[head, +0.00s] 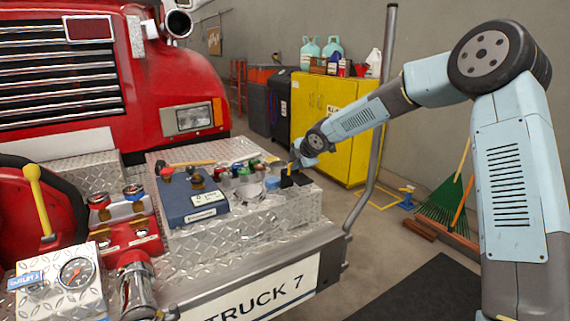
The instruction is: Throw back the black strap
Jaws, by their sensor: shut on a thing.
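My gripper (291,169) is at the right end of the diamond-plate bumper top, pointing down and left. It is small in the head view, and its fingertips are partly lost against the items there. It is shut at a small black piece, which looks like the black strap (296,180), lying low on the plate. The strap's far end and the exact grip on it are too small to make out.
A blue case (192,201) and several coloured caps lie left of my gripper on the bumper deck (245,228). A grey upright pole (374,140) stands close to the right of my forearm. A yellow cabinet (335,100) is behind. A red valve assembly (130,235) is at front left.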

